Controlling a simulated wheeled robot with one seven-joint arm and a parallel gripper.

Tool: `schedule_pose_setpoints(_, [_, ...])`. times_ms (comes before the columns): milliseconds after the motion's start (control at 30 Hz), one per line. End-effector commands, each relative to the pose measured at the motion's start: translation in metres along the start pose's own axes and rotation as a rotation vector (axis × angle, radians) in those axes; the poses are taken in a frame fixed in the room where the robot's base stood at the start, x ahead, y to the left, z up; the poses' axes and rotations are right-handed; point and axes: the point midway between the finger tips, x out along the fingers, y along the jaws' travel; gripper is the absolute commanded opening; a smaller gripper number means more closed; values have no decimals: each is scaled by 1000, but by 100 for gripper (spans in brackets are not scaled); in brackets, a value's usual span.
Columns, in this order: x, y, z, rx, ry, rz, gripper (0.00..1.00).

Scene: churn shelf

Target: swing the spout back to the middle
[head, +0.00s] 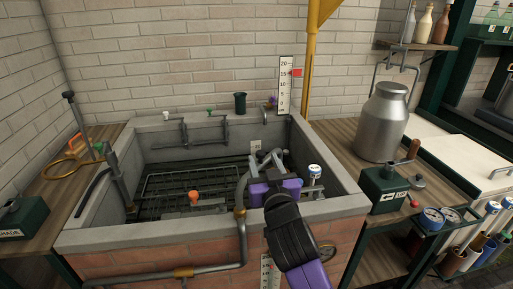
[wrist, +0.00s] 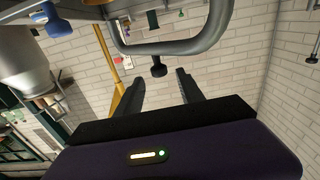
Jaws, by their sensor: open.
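The spout (head: 243,188) looks like a grey bent pipe rising from a brass collar at the basin's front wall, close left of my gripper (head: 266,157). In the wrist view a grey curved pipe (wrist: 185,46), likely the spout, crosses the top. A dark knob (wrist: 158,67) hangs below it, in line with the gap between the fingertips of my gripper (wrist: 160,76). The fingers are apart, with nothing seen held between them. My gripper hides part of the pipe in the head view, so I cannot tell whether they touch.
The brick basin (head: 95,238) has a wire rack (head: 185,182) inside. A metal churn (head: 382,122) and a green crank box (head: 385,188) stand on the right bench.

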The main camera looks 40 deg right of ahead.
Motion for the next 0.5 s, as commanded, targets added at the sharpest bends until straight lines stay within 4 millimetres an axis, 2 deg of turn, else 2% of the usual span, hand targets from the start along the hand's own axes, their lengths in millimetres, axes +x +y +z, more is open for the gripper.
schedule_pose_setpoints(167, [10,1,2,18,-11,5,45])
schedule_pose_setpoints(500, [60,1,2,17,-9,4,45])
